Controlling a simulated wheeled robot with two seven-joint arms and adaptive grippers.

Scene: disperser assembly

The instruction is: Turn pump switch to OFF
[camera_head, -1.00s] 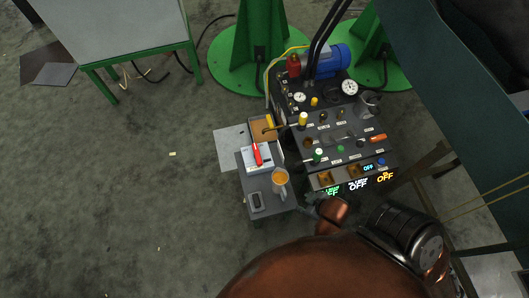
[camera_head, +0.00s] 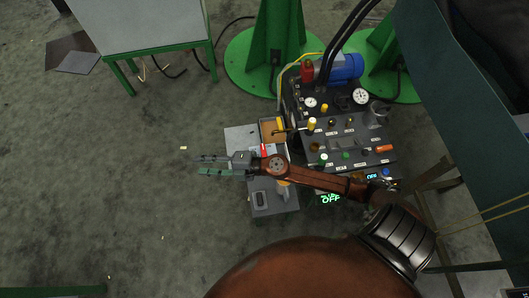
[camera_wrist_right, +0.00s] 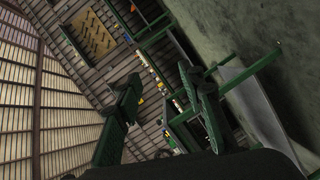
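The dark control panel (camera_head: 345,143) stands right of centre in the head view, with gauges, small levers and coloured knobs. A green OFF readout (camera_head: 330,199) glows at its front edge, and a small blue OFF display (camera_head: 371,177) sits near a blue knob (camera_head: 386,172). I cannot tell which control is the pump switch. My right arm crosses the panel's front part and hides some controls and readouts. My right gripper (camera_head: 197,164) is open and empty, above the floor left of the panel. Its spread fingers also show in the right wrist view (camera_wrist_right: 158,85). My left gripper is out of view.
A grey side table (camera_head: 278,205) beside the panel holds a dark device (camera_head: 261,199) and other items partly under my arm. A blue motor (camera_head: 346,68) and red bottle (camera_head: 307,71) stand behind.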

